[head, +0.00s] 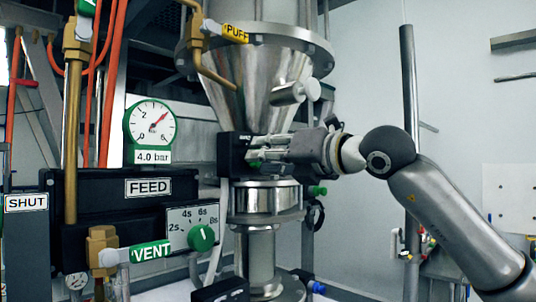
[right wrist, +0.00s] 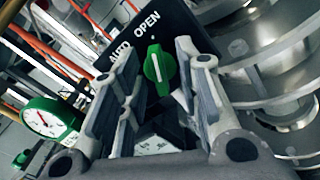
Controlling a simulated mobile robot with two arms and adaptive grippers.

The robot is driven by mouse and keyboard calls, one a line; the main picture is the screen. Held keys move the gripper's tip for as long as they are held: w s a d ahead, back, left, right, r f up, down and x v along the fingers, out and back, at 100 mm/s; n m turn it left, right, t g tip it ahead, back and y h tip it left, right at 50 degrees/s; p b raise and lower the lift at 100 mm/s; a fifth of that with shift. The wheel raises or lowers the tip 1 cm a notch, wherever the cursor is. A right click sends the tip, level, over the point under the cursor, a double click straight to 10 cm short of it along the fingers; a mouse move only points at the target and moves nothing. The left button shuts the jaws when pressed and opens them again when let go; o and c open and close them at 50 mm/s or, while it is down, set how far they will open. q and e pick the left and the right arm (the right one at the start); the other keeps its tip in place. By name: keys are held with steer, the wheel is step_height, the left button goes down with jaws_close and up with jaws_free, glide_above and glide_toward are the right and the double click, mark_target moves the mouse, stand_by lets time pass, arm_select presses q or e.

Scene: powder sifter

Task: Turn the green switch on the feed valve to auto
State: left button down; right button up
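The green switch (right wrist: 160,68) sits on a black panel (right wrist: 117,57) beside the steel pipework, with an OPEN label above it and a partly hidden label that seems to read AUTO to its left. Its white line points roughly toward OPEN. My right gripper (right wrist: 158,62) is open, with one finger on each side of the switch; I cannot tell whether they touch it. In the head view my right gripper (head: 262,149) reaches the black valve box (head: 232,150) below the cone from the right, mostly hiding the switch. My left gripper is not in view.
A black box (head: 100,200) labelled FEED stands left, with a pressure gauge (head: 150,124) and a green timer knob (head: 201,238). A VENT lever (head: 150,252) juts out below. The steel hopper cone (head: 262,80) is above my gripper; a flanged pipe (head: 264,203) is below.

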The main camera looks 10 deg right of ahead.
jaws_close()
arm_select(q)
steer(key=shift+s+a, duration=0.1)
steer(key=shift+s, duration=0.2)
